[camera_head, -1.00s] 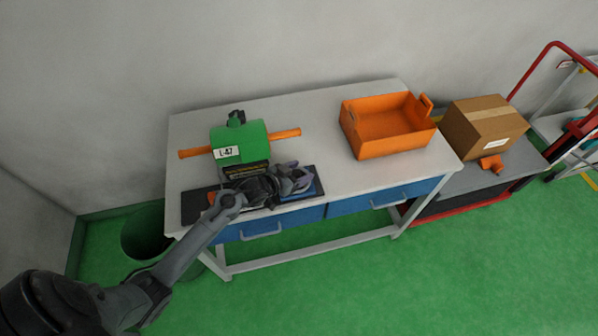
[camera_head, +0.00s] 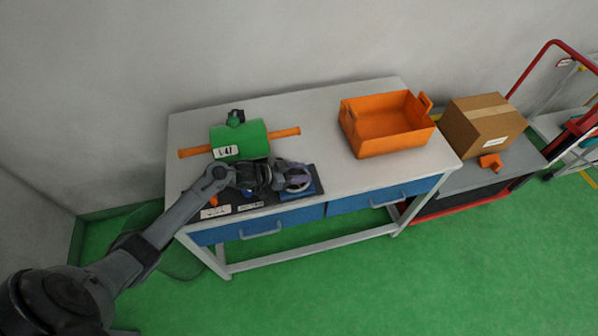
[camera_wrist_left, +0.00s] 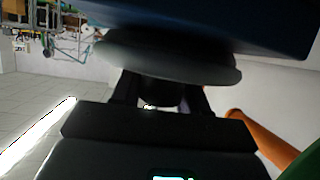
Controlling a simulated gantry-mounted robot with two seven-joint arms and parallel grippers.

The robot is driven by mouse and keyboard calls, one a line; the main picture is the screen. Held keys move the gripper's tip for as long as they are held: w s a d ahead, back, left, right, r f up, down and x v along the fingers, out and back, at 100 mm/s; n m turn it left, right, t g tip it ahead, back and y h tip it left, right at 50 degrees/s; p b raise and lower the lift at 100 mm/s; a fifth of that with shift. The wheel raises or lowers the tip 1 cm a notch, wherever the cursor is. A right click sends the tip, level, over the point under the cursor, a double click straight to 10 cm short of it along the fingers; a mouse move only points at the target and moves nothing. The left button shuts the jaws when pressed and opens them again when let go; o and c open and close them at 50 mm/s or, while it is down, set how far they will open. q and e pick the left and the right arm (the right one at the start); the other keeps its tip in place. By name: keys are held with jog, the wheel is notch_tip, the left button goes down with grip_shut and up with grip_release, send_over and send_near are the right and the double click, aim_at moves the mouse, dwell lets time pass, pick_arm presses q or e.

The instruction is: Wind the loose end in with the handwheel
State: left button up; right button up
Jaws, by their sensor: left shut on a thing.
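The green machine (camera_head: 240,141) with an orange bar (camera_head: 285,133) through it stands at the left of the table; its label is partly readable. A grey handwheel (camera_head: 299,183) sits at the right end of the dark base plate (camera_head: 228,208), by a blue block (camera_head: 316,186). My left gripper (camera_head: 284,177) is at the handwheel, its arm crossing in front of the machine. In the left wrist view, its fingers (camera_wrist_left: 157,94) are closed at the hub of the grey wheel (camera_wrist_left: 165,60), under a blue surface (camera_wrist_left: 230,22). I cannot make out a loose end. My right gripper is not in view.
An orange crate (camera_head: 375,146) stands on the table's right half. A cardboard box (camera_head: 482,125) and a small orange piece (camera_head: 491,161) are on the grey bench to the right. The table between machine and crate is clear. Blue drawers (camera_head: 385,194) are below the tabletop.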

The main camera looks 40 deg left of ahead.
pick_arm(q)
jog(key=o, duration=1)
jog(key=shift+c, duration=0.2)
jog(key=shift+r, duration=0.1)
notch_tip(320, 180, up, 4)
jog(key=shift+r+p, duration=0.1)
jog(key=shift+p, duration=0.4)
jog(key=d+r+p, duration=0.1)
jog(key=d+r, duration=0.5)
jog(key=d, duration=0.5)
jog(key=shift+d+r, duration=0.35)
jog(key=shift+s, duration=0.1)
